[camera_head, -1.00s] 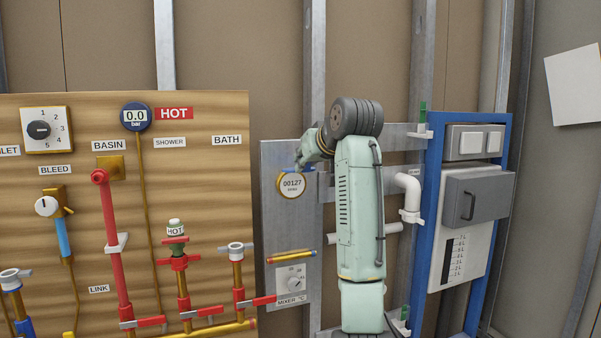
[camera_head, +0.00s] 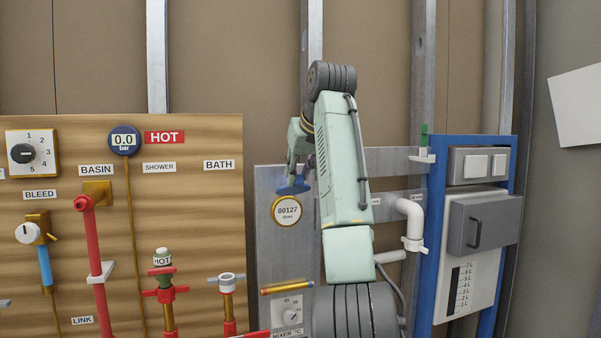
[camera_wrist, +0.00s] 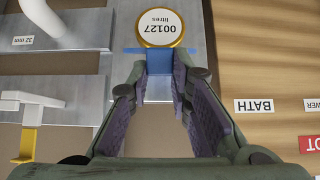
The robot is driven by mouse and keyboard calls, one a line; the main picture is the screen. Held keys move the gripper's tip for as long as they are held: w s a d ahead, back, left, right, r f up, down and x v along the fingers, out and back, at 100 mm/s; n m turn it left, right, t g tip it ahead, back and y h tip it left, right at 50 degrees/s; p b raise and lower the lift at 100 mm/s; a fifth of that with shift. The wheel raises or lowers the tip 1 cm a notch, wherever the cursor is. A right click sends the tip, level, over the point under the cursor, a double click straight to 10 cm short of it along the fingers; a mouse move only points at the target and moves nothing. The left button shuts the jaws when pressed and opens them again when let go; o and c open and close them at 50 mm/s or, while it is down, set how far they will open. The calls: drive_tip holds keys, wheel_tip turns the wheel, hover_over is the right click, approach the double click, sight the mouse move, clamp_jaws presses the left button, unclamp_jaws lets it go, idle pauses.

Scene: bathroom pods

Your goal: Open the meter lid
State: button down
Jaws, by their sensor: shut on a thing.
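The water meter (camera_head: 287,210) is a round dial with a gold rim and a white face reading 00127 litres, on a grey metal panel. Its blue lid (camera_head: 293,188) stands out from the top of the dial, and the face is uncovered. My gripper (camera_head: 297,178) is at the lid, above the dial. In the wrist view, my gripper's fingertips (camera_wrist: 159,68) are on either side of the blue lid (camera_wrist: 158,58), with the meter (camera_wrist: 161,27) just beyond it, upside down. The exact finger contact is small and partly hidden.
A wooden board (camera_head: 200,230) with red pipes and valves stands at left. A mixer dial (camera_head: 291,315) is below the meter. A white pipe elbow (camera_head: 411,215) and a blue frame with a grey handled box (camera_head: 485,222) are at right.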

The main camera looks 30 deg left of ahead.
drive_tip(key=shift+f, duration=0.25)
drive_tip(key=c, duration=1.4)
unclamp_jaws()
drive_tip(key=shift+a, duration=0.1)
drive_tip(key=shift+c, duration=0.2)
drive_tip(key=shift+r, duration=0.1)
drive_tip(key=v, duration=1.2)
